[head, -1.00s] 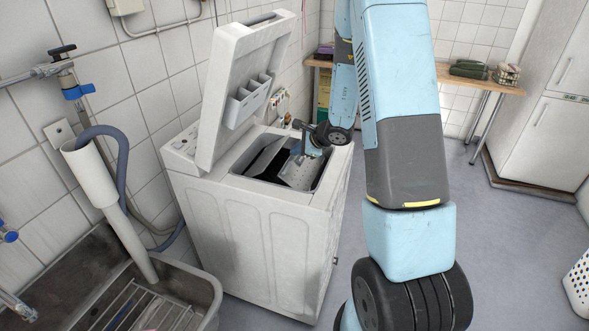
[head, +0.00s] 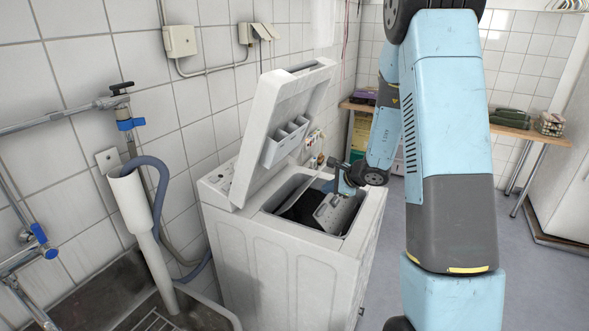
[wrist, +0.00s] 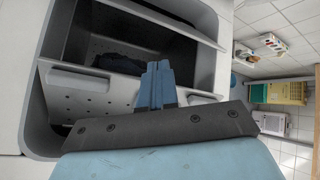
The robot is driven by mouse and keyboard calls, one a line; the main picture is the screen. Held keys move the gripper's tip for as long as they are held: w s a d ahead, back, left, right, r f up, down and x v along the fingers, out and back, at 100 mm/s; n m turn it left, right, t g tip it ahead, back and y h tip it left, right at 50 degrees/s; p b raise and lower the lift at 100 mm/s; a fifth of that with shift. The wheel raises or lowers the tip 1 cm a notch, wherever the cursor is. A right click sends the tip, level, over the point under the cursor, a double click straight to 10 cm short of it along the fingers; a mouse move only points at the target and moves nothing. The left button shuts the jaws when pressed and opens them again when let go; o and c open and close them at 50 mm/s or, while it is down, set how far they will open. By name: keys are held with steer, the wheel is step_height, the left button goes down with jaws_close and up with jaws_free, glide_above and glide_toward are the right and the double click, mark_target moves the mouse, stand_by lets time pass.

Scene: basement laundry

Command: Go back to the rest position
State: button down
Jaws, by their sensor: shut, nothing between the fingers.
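My gripper (wrist: 157,72) is shut and empty in the wrist view, its blue fingers together in front of the open washer drum. In the head view, my gripper (head: 338,174) is at the back right of the top opening of the white washing machine (head: 285,265). I cannot tell there whether its fingertips are above the rim or slightly inside. The machine's lid (head: 283,135) stands raised. A perforated metal drum flap (head: 335,214) shows in the opening. A dark cloth (wrist: 118,63) lies inside the drum.
A sink (head: 135,300) with a pipe and hose is at the lower left, against the tiled wall. A wooden bench (head: 530,132) with a basket (head: 549,124) stands at the back right. Grey floor (head: 385,235) is clear right of the machine.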

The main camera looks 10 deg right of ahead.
steer(key=s+a+r+n+g, duration=0.1)
steer(key=s+a+r+n, duration=0.1)
steer(key=s+r+n, duration=0.3)
steer(key=s+a+r+n+g+y, duration=0.1)
steer(key=s+a+r+n, duration=0.15)
steer(key=s+r, duration=0.35)
steer(key=s+a+r+n+g, duration=0.1)
steer(key=s+a+r+n, duration=0.2)
steer(key=r, duration=0.5)
steer(key=s+d+r+n+h, duration=0.2)
steer(key=s+n, duration=0.1)
steer(key=s, duration=0.4)
steer(key=s+d+r+n+h, duration=0.2)
steer(key=s+d+r+n, duration=0.1)
steer(key=s, duration=0.4)
steer(key=s+d+r+n+t+h, duration=0.1)
steer(key=s+d+r+n+h, duration=0.1)
steer(key=s, duration=0.5)
steer(key=shift+s+d+r+n+h, duration=0.35)
steer(key=shift+r+n+h, duration=0.15)
steer(key=shift+r, duration=0.25)
